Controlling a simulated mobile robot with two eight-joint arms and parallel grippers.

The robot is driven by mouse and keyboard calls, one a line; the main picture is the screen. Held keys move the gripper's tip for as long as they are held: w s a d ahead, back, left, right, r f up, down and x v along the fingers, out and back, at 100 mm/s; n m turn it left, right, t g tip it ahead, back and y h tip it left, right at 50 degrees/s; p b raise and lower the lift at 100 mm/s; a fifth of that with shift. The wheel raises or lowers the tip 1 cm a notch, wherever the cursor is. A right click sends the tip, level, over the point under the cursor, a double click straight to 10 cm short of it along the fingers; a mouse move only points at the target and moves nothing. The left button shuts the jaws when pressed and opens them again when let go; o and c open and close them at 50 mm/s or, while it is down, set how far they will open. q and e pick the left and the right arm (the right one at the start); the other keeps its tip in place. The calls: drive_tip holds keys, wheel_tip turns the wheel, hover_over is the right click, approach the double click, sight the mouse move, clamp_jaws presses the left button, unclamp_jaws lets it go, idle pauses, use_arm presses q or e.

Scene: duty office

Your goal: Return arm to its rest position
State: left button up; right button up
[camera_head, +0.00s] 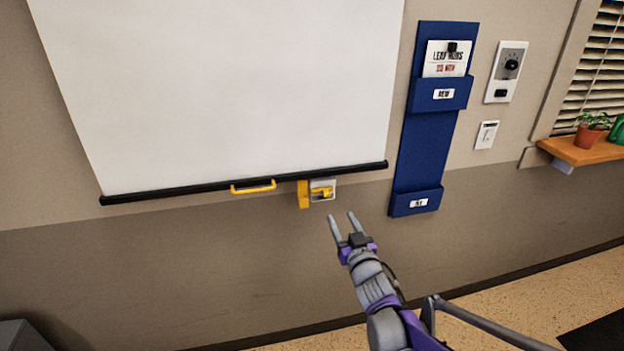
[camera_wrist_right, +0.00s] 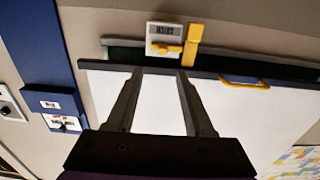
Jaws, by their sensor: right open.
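My right gripper (camera_head: 344,226) is open and empty. It is raised in front of the wall, below and a little right of a yellow latch fitting (camera_head: 304,194) at the screen's lower bar. In the right wrist view, my right gripper's two fingers (camera_wrist_right: 160,75) stand apart with only the white screen (camera_wrist_right: 165,105) and its dark bar seen between and behind them. The latch fitting with its grey labelled plate (camera_wrist_right: 164,38) shows beyond the fingertips and apart from them. My left gripper is not in view.
The pulled-down screen (camera_head: 230,90) has a yellow handle (camera_head: 253,187) on its black bar. To the right are a blue wall pocket rack (camera_head: 429,140), a dial panel (camera_head: 507,72), a switch (camera_head: 486,135) and a wooden sill (camera_head: 585,150) with a potted plant (camera_head: 590,130). Open floor lies at lower right.

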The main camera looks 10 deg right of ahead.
drive_tip(key=s+a+f+g+p, duration=0.1)
drive_tip(key=s+g+p, duration=0.3)
drive_tip(key=s, duration=1.3)
drive_tip(key=s+a+f+g+p, duration=0.2)
drive_tip(key=s+g, duration=0.6)
drive_tip(key=s, duration=0.9)
wheel_tip(320, 180, down, 2)
drive_tip(key=p, duration=0.3)
drive_tip(key=shift+s+g+h, duration=0.3)
drive_tip(key=shift+s, duration=0.05)
